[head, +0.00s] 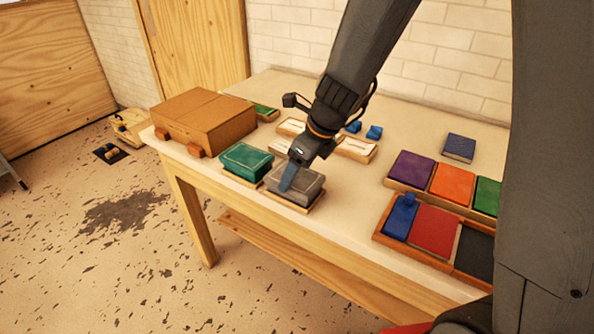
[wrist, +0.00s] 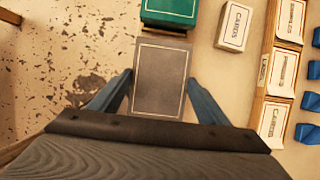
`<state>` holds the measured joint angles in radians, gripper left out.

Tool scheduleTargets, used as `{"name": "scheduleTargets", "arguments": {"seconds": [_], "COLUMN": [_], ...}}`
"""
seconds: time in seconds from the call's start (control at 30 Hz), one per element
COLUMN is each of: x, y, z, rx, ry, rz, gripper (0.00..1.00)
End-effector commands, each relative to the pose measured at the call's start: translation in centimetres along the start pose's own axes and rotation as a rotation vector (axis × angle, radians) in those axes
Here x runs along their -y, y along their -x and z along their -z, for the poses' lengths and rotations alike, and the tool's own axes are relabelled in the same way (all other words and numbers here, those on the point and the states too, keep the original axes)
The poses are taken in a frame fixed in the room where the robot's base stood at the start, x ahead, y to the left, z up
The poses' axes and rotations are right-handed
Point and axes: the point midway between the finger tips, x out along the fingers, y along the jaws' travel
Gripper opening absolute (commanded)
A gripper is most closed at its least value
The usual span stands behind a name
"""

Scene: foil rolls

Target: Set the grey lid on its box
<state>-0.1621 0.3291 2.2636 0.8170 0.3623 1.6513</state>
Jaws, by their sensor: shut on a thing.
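The grey lid (head: 309,182) is a flat rectangle with a thin pale border line, seen from above in the wrist view (wrist: 160,77). My gripper (head: 294,184) points down over it near the table's front edge, its blue fingers on the lid's two sides in the wrist view (wrist: 157,88). It is shut on the lid. A pale wooden base (head: 293,203) shows just below the grey piece. My fingers and the lid hide most of what lies under it, so I cannot tell whether the lid is seated or slightly raised.
A green box (head: 246,160) stands close on the left, with a brown case (head: 205,120) beyond it. White card boxes (head: 356,148) and blue pieces (head: 374,132) lie behind. A tray of coloured compartments (head: 381,233) is at right. Some tabletop between is clear.

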Motion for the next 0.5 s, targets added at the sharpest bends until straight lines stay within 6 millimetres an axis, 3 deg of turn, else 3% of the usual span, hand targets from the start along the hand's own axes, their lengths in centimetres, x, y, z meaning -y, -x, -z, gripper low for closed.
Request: {"name": "scheduleTargets", "arguments": {"seconds": [0.1,0.13,0.23,0.5], "x": [0.0,0.0,0.0,0.0], "y": [-0.2,-0.17,-0.14,-0.11], "z": [0.08,0.07,0.06,0.06], "rx": [0.0,0.0,0.0,0.0], "ry": [0.0,0.0,0.0,0.0], "rz": [0.0,0.0,0.0,0.0], "gripper": [0.48,0.73,0.9,0.92]}}
